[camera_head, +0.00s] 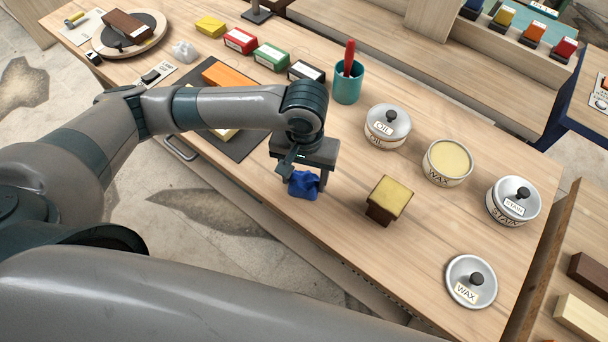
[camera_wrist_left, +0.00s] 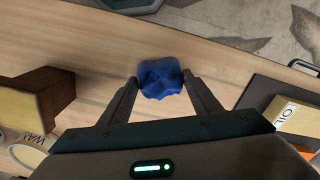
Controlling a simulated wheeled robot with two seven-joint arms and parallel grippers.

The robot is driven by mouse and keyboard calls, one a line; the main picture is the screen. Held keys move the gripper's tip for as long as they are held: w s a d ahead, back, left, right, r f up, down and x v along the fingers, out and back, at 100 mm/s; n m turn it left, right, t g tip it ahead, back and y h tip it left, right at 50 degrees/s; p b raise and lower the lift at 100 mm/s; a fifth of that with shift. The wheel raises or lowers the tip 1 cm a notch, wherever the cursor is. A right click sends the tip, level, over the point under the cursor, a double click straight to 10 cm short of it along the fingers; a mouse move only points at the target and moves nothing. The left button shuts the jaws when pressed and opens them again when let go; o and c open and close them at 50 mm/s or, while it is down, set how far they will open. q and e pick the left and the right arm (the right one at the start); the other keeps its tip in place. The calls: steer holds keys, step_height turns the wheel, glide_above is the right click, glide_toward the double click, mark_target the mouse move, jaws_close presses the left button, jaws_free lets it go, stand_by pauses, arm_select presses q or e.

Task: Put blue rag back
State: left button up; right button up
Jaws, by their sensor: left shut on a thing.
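The blue rag (camera_head: 303,186) is a crumpled cloth at the front part of the wooden workbench (camera_head: 420,260). My left gripper (camera_head: 306,176) reaches down from above and is shut on the rag. In the left wrist view the rag (camera_wrist_left: 160,78) sits between the two fingertips of the left gripper (camera_wrist_left: 160,86). I cannot tell whether the rag touches the bench top. My right gripper is not in view.
A brown block with a yellow top (camera_head: 387,200) stands right of the rag. An oil tin (camera_head: 388,126), open wax tin (camera_head: 447,163), stain tin (camera_head: 513,200) and wax lid (camera_head: 471,281) are farther right. A teal cup (camera_head: 347,84) stands behind. A dark mat (camera_head: 258,145) lies left.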

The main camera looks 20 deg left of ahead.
mark_target(305, 178)
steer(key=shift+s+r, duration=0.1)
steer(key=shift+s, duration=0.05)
arm_select(q)
steer(key=o, duration=0.9)
steer(key=shift+f, duration=0.1)
steer(key=shift+o, duration=0.2)
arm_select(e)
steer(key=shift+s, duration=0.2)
arm_select(q)
steer(key=shift+r, duration=0.3)
step_height(305, 178, up, 12)
steer(key=shift+f, duration=0.15)
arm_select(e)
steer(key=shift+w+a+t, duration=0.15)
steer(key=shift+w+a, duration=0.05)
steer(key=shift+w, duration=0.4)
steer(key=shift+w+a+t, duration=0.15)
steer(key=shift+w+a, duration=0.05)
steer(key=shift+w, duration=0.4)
